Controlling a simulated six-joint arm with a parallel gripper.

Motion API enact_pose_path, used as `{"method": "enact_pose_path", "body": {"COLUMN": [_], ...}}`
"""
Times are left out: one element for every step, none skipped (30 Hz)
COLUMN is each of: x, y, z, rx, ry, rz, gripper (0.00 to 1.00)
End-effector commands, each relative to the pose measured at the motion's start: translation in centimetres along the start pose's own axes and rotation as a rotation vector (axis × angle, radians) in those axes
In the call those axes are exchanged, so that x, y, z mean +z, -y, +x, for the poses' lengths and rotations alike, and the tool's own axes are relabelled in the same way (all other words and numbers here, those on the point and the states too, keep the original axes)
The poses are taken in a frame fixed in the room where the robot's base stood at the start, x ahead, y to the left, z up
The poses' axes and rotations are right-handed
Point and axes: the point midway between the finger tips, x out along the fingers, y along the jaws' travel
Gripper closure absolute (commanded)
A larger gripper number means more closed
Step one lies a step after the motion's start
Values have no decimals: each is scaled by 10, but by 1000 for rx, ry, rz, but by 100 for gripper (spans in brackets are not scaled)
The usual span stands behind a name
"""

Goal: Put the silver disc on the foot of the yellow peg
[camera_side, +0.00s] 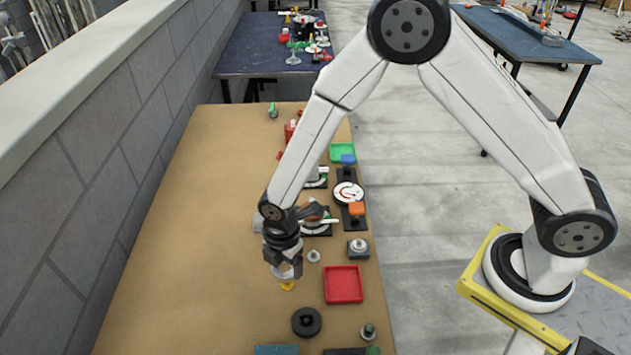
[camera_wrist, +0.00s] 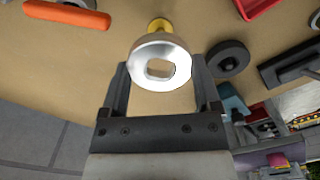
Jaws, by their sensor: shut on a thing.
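My gripper (camera_side: 285,266) points down low over the brown table. It is shut on the silver disc (camera_wrist: 142,76), a shiny ring with an oblong hole, gripped by its sides between the two dark fingers. The disc also shows in the side view (camera_side: 292,273) at the fingertips. In the wrist view the yellow peg (camera_wrist: 158,24) shows past the disc's upper edge. No yellow shows in the hole; the gap between disc and peg is hard to judge.
A red tray (camera_side: 343,285) lies right of the gripper, with a black disc (camera_side: 306,321) in front of it. A small grey knob (camera_side: 314,256) stands close behind right. Several fixtures line the table's right edge. The table's left side is clear up to the wall.

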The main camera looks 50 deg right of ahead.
Motion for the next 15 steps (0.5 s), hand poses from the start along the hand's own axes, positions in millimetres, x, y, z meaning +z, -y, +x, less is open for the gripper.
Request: {"method": "enact_pose_path", "body": {"x": [0, 0, 0, 0, 0, 0, 0, 0, 0, 0, 0, 0, 0, 0, 0], "y": [0, 0, 0, 1, 1, 1, 0, 0, 0, 0, 0, 0, 0, 0, 0], "z": [4, 6, 9, 11, 13, 15, 17, 18, 19, 20, 21, 22, 22, 23, 23], "rx": [-1, -1, -2, -2, -2, -2, -1, -1, 0, -1, -1, -1, -1, -1, 0], "ry": [1, 1, 1, 1, 1, 1, 0, 0, 0, 0, 0, 0, 0, 0, 0], "rz": [0, 0, 0, 0, 0, 0, 0, 0, 0, 0, 0, 0, 0, 0, 0], "gripper": [82, 82, 82, 82, 82, 82, 82, 82, 82, 82, 82, 82, 82, 82, 82]}}
